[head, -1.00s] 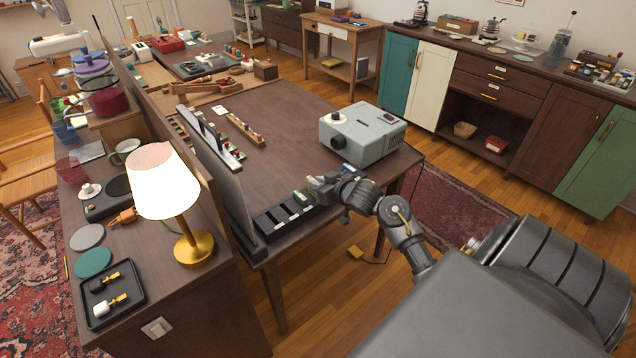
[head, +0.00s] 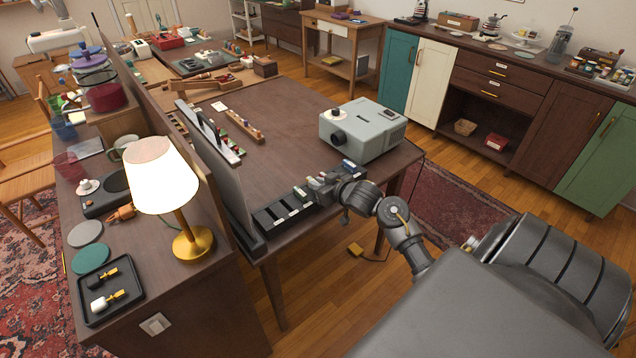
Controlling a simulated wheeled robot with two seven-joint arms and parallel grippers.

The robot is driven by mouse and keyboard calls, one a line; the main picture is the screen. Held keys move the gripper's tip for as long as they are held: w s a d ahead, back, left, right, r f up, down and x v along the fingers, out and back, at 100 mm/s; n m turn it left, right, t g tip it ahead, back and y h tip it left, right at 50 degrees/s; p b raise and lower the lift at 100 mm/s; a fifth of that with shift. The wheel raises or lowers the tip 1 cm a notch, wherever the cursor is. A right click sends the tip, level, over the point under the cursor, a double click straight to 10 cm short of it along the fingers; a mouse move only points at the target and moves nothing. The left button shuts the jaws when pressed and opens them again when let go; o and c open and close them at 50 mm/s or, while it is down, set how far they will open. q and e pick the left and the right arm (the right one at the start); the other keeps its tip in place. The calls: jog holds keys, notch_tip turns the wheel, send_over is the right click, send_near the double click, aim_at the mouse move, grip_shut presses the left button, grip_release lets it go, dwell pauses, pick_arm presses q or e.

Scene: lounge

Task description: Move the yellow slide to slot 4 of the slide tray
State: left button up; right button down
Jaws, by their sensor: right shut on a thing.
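The dark slide tray (head: 262,220) lies along the near edge of the brown table, with white labels by its slots. My right gripper (head: 307,190) is low over the tray's middle part, shut on a small thin thing that is mostly hidden by the fingers. It is most likely the yellow slide, but its colour does not show clearly. A blue slide (head: 349,165) shows at the tray's right end, behind my gripper. The slots under my gripper are hidden. My left gripper is not in view.
A grey projector (head: 362,130) stands just behind my right gripper. An upright grey panel (head: 228,190) rises at the tray's left end. A lit lamp (head: 165,180) stands on the cabinet at left. The table's middle is clear.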

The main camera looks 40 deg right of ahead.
jog(key=shift+f, duration=0.45)
jog(key=c, duration=1.3)
grip_release()
jog(key=shift+p+v, duration=0.7)
jog(key=shift+v, duration=0.2)
jog(key=p+v, duration=0.3)
jog(key=v, duration=0.1)
jog(key=shift+s, duration=0.1)
